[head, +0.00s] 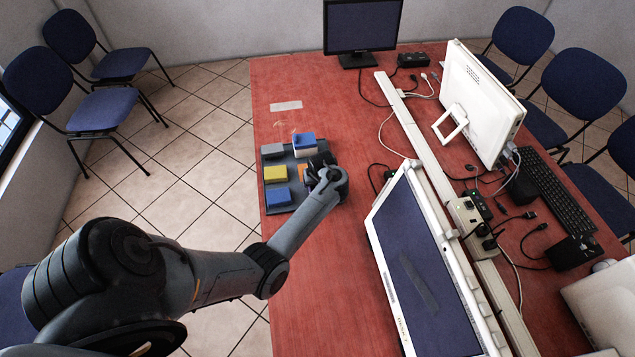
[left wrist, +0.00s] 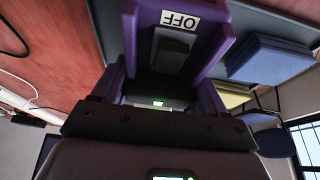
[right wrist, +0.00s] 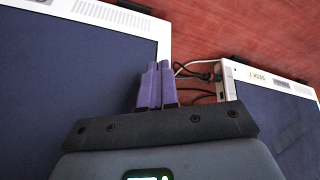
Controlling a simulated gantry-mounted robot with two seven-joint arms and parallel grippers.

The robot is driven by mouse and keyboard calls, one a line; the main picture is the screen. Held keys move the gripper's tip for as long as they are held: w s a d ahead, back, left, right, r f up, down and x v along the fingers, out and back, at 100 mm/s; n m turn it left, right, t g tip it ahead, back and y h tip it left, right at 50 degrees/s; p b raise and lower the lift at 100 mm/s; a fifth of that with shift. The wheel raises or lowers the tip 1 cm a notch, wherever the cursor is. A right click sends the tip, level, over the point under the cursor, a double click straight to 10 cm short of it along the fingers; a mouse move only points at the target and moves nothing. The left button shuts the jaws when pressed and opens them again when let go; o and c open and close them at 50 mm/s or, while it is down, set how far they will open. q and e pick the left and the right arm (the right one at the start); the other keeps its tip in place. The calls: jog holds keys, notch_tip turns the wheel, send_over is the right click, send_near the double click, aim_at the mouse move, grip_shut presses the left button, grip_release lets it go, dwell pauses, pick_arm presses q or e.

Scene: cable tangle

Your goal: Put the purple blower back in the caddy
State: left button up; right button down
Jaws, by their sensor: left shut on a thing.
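The purple blower (left wrist: 175,45), with a white OFF label, is between the spread purple fingers of my left gripper (left wrist: 160,95) in the left wrist view. The gripper is shut on it. In the head view my left gripper (head: 318,163) is at the right side of the dark grey caddy (head: 294,163); the arm hides that side, and I cannot make out the blower there. I cannot tell whether the blower touches the caddy. My right gripper (right wrist: 158,85) is shut and empty in the right wrist view, its fingers side by side. It is outside the head view.
The caddy holds grey (head: 272,150), yellow (head: 275,173) and blue (head: 278,196) blocks. A white-framed monitor (head: 425,260) and a cable channel (head: 400,115) stand to the right. The red table (head: 310,290) is clear in front.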

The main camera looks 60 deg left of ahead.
pick_arm(q)
jog(key=shift+f, duration=0.15)
jog(key=o, duration=1)
jog(key=p+v, duration=0.6)
jog(key=v, duration=0.4)
jog(key=shift+r+p, duration=0.35)
jog(key=shift+r, duration=0.1)
jog(key=s+d+r+m+h, duration=0.1)
jog(key=s+d+m, duration=0.4)
jog(key=d, duration=0.5)
jog(key=s+d+r+m+t+h, duration=0.1)
jog(key=s+d+r+m+h, duration=0.1)
jog(key=s+d+r+m, duration=0.2)
jog(key=s+d+r+m+t+h+p, duration=0.1)
jog(key=s+d+r+m, duration=0.2)
jog(key=s+d+m, duration=0.4)
jog(key=shift+s+d, duration=0.4)
jog(key=shift+d, duration=1.1)
jog(key=shift+s+d, duration=0.35)
jog(key=shift+d, duration=1.15)
jog(key=shift+s+d, duration=0.4)
jog(key=shift+d, duration=1.1)
